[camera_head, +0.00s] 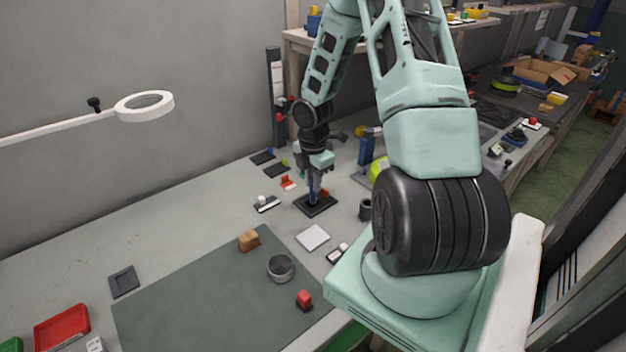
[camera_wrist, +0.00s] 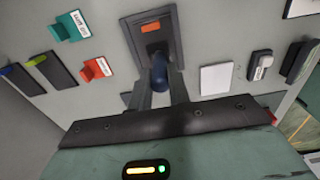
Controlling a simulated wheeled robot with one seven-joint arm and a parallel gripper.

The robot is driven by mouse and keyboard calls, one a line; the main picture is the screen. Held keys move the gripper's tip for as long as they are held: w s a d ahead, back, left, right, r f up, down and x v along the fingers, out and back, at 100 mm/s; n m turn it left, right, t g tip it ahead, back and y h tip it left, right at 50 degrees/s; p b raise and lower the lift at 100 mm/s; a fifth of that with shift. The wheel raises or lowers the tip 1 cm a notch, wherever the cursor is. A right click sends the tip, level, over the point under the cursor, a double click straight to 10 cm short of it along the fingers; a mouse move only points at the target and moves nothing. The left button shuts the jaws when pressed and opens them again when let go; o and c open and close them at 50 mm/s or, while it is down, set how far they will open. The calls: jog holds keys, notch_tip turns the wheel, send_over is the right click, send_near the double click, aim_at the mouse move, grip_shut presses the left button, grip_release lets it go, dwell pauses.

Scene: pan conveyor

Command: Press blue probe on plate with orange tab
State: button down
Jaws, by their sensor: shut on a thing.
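The blue probe (camera_head: 313,189) is upright between the fingers of my gripper (camera_head: 314,180), which is shut on it. It also shows in the wrist view (camera_wrist: 160,74). The dark square plate (camera_head: 331,203) lies on the table under the probe; in the wrist view (camera_wrist: 177,32) it is just beyond the fingers. Its orange tab (camera_wrist: 150,27) is near the far edge of the plate. In the wrist view the probe's lower end overlaps the plate's inner dark area. I cannot tell whether the tip touches it.
A red-orange bracket (camera_wrist: 97,69), a teal bracket (camera_wrist: 71,27) and dark plates (camera_wrist: 51,70) lie left of the plate. A white square (camera_wrist: 216,78) and a small switch block (camera_wrist: 260,65) lie right. A green mat (camera_head: 200,300) covers the table's front.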

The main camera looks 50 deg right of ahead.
jog(key=shift+r+p, duration=3.35)
jog(key=shift+r, duration=0.05)
jog(key=shift+d+f, duration=0.1)
